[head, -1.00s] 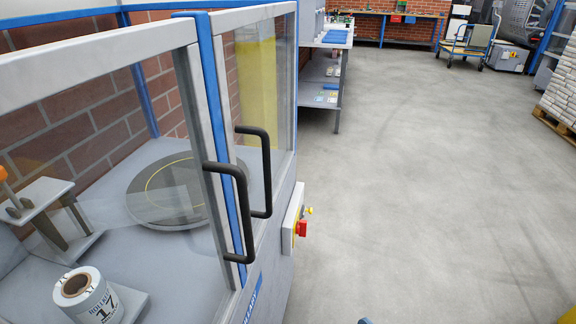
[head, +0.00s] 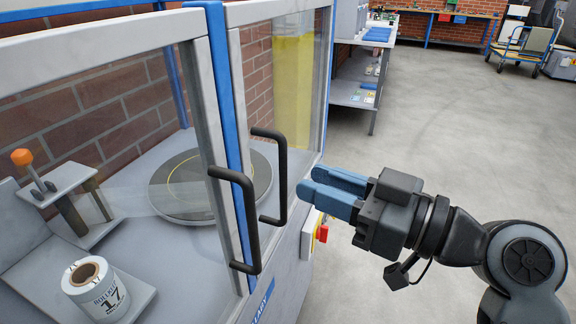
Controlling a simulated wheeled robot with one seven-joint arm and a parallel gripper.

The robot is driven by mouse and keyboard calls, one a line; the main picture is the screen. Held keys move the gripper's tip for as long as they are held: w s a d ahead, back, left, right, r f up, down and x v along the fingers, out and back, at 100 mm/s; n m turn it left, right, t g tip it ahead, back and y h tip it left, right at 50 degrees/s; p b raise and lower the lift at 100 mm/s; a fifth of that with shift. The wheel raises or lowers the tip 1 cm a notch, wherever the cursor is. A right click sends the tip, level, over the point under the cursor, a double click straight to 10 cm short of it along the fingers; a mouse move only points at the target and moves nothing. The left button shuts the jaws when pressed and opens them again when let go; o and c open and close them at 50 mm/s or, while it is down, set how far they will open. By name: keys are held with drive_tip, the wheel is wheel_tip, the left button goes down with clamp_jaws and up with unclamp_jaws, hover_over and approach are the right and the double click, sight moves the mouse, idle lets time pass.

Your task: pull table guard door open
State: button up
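A machine enclosure with two clear guard doors in grey frames fills the left. The left door (head: 214,150) and the right door (head: 233,70) meet at a blue post (head: 229,130), and both look shut. The left door has a black bar handle (head: 250,222). The right door has a similar black handle (head: 283,175). A round table (head: 195,205) with a yellow ring shows behind the glass. My gripper (head: 306,181) has blue fingers pointing left, a little right of the right door's handle. The fingers look slightly apart, with nothing between them, and do not appear to touch the handle.
A red knob (head: 322,234) on a yellow-marked box sticks out below my gripper. A labelled roll (head: 98,290) and an orange-topped lever (head: 22,158) are inside the enclosure. A shelf bench (head: 355,93) stands behind. The grey floor (head: 450,120) is open beyond my arm.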

drive_tip(key=p+x, duration=0.1)
drive_tip(key=x, duration=0.5)
drive_tip(key=shift+w+a, duration=0.1)
drive_tip(key=shift+a, duration=0.1)
drive_tip(key=shift+c, duration=0.4)
clamp_jaws()
